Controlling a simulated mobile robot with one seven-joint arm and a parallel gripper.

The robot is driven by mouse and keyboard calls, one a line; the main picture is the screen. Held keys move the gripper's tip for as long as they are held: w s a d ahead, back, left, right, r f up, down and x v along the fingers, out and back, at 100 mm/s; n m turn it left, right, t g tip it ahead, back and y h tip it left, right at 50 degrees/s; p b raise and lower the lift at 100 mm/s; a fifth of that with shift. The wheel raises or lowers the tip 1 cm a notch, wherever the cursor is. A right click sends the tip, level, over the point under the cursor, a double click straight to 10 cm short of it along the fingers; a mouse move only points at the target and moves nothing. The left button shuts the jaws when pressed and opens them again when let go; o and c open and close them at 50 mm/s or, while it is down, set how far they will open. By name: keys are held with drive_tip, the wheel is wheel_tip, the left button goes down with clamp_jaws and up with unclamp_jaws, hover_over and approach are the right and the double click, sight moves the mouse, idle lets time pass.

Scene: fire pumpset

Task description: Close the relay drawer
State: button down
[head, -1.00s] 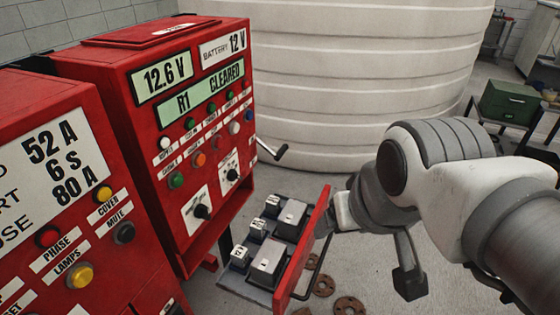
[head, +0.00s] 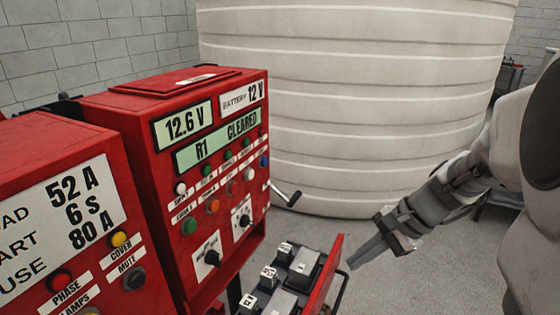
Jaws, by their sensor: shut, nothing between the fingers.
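The relay drawer stands pulled out below the right red cabinet (head: 150,130), cut off by the bottom edge of the head view. Its red front panel (head: 325,277) faces right, with a dark bar handle (head: 342,290) on its outer side. Inside lie grey relay blocks (head: 304,266) with small white-labelled pieces beside them. My gripper (head: 352,264) is shut and empty, its fingers pointing down and left. Its fingertips appear just right of the panel's upper part, close to the handle; I cannot tell whether they touch. The drawer's lower part is out of view.
A crank handle (head: 284,194) juts from the right cabinet's side above the drawer. A second red panel (head: 60,220) with buttons stands at left. A large pale ribbed tank (head: 370,100) fills the background. Grey floor (head: 420,285) lies clear right of the drawer.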

drive_tip(key=w+d+f+m+t+y, duration=0.1)
drive_tip(key=w+d+f+m, duration=0.3)
drive_tip(key=d+f+m, duration=0.2)
drive_tip(key=m+t, duration=0.1)
drive_tip(key=m, duration=0.3)
approach(331, 278)
drive_tip(key=shift+y, duration=0.4)
drive_tip(key=f, duration=0.5)
drive_tip(key=shift+s+d+f+b, duration=0.1)
drive_tip(key=shift+d+f+b, duration=0.05)
drive_tip(key=shift+d+b, duration=0.15)
drive_tip(key=w+a, duration=0.1)
drive_tip(key=a, duration=0.2)
drive_tip(key=shift+w, duration=0.4)
drive_tip(key=shift+w+a+m+t, duration=0.25)
drive_tip(key=shift+m+t, duration=0.05)
drive_tip(key=shift+a, duration=0.1)
